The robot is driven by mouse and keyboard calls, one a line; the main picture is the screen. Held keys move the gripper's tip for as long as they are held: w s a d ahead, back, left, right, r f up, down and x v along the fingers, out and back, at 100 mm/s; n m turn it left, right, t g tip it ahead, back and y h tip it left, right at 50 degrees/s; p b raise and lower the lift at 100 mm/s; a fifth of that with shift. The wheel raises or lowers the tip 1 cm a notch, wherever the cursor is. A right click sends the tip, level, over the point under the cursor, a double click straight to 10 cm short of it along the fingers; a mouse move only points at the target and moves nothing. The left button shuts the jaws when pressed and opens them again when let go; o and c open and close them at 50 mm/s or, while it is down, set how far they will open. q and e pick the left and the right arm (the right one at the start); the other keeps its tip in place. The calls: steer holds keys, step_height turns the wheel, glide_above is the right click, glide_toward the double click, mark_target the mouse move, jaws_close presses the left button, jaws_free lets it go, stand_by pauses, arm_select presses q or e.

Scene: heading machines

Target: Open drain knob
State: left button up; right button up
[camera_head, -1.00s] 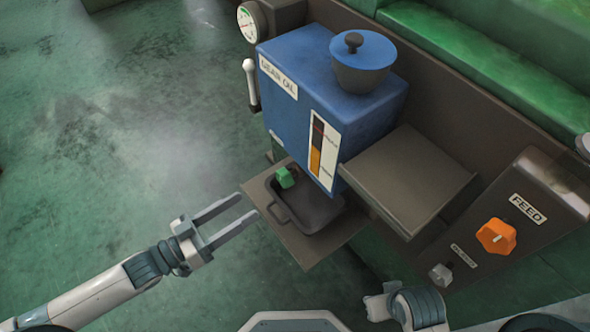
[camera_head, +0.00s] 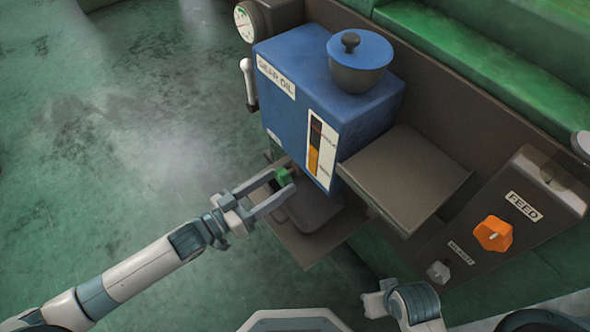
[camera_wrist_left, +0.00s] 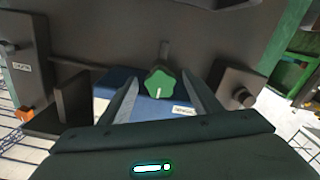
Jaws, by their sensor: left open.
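The green drain knob (camera_head: 282,177) sits low on the front of the blue gear oil tank (camera_head: 325,95), above a dark drip pan (camera_head: 312,208). It also shows in the left wrist view as a green star-shaped knob (camera_wrist_left: 160,84) with a white mark. My left gripper (camera_head: 279,183) is open, with its two fingers reaching to either side of the knob. In the wrist view the knob lies between the fingertips. Contact with the knob cannot be made out. My right gripper is not clearly seen; only part of my right arm shows at the bottom.
A brown shelf (camera_head: 405,178) juts out right of the tank. A panel with an orange FEED knob (camera_head: 493,233) and a small grey knob (camera_head: 438,271) is at the right. A gauge (camera_head: 245,22) is at upper left. The floor at left is clear.

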mark_target(295, 172)
arm_select(q)
steer(key=x, duration=0.5)
steer(key=shift+w+d, duration=0.45)
steer(key=shift+d, duration=0.2)
steer(key=c, duration=1.1)
